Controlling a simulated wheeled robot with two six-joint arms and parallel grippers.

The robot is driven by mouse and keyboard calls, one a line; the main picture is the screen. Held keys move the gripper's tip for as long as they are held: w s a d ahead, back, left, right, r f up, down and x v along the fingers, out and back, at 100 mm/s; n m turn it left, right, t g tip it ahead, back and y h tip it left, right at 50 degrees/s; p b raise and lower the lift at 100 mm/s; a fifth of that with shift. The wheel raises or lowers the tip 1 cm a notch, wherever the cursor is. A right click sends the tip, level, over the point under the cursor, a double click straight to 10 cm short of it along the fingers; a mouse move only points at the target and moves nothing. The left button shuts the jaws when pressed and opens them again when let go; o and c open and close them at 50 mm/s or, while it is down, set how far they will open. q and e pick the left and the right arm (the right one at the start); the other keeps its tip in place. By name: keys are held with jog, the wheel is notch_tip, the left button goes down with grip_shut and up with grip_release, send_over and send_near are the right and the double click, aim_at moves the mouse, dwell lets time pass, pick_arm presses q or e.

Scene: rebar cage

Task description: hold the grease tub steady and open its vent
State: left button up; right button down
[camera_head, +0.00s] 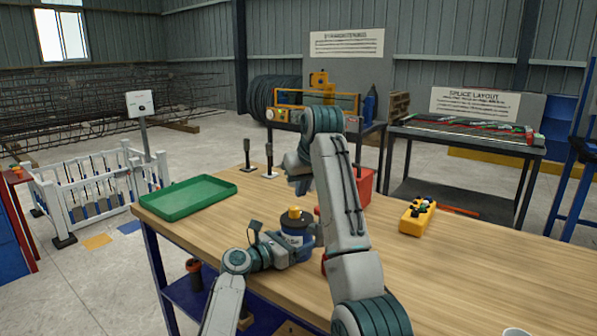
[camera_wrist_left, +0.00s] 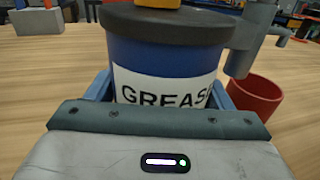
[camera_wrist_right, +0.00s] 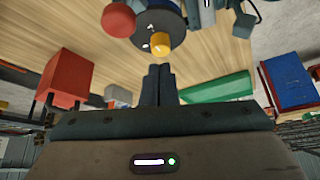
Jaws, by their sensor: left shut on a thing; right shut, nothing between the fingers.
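The grease tub (camera_head: 297,236) is a blue cylinder with a dark lid and a white label, upright on the wooden bench. Its yellow vent (camera_head: 295,211) stands on the lid; whether it is open I cannot tell. My left gripper (camera_wrist_left: 160,95) is shut around the tub's (camera_wrist_left: 165,55) sides, one finger at each side. My right gripper (camera_head: 298,178) is above the tub, shut and empty. In the right wrist view its closed fingers (camera_wrist_right: 158,70) point toward the vent (camera_wrist_right: 159,43), apart from it.
A red cup (camera_wrist_left: 254,101) stands beside the tub. A green tray (camera_head: 188,197) lies at the bench's left, a red bin (camera_head: 364,186) behind my right arm. A yellow block with dark parts (camera_head: 417,215) is on the right. The bench's front right is mostly clear.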

pick_arm(q)
jog(key=o, duration=1.6)
